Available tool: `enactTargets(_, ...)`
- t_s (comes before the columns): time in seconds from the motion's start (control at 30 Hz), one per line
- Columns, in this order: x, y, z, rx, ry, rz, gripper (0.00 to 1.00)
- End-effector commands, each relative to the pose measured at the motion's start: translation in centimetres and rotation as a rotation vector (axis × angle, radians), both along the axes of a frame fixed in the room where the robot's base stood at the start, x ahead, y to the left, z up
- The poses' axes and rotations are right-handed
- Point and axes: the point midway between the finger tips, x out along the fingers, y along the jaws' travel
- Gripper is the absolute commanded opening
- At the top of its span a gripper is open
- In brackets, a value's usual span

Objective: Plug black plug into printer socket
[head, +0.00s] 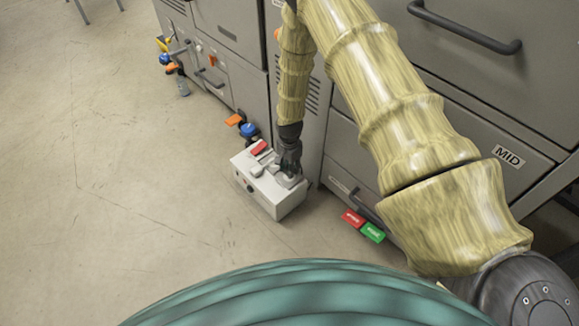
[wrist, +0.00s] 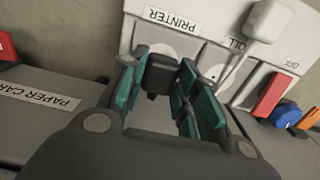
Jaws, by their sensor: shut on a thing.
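The black plug (wrist: 160,73) is held between the teal finger pads of my gripper (wrist: 165,88) in the wrist view. It lies just below the PRINTER label (wrist: 172,20) on a pale socket box (wrist: 140,28). The plug covers part of the round printer socket (wrist: 187,51); I cannot tell whether it touches or enters it. In the head view my gripper (head: 288,166) is down at the right part of the box (head: 262,200), which stands on the floor. The plug itself is not clear there.
A white plug (wrist: 270,20) sits beside the printer position, near a partly hidden label. A red switch (wrist: 269,94) is by the OFF label. Blue and orange items (head: 248,130) lie behind the box. Grey cabinets (head: 230,85) stand close behind; floor at left is clear.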

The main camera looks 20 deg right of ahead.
Motion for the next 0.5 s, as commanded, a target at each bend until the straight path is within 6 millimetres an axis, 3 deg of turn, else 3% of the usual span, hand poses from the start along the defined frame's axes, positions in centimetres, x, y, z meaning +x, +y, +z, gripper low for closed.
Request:
enactTargets(0.17,0.02,0.01,-1.19,0.0,0.0,0.0,0.09)
enactTargets(0.5,0.0,0.01,-1.32,0.0,0.0,0.001,0.09)
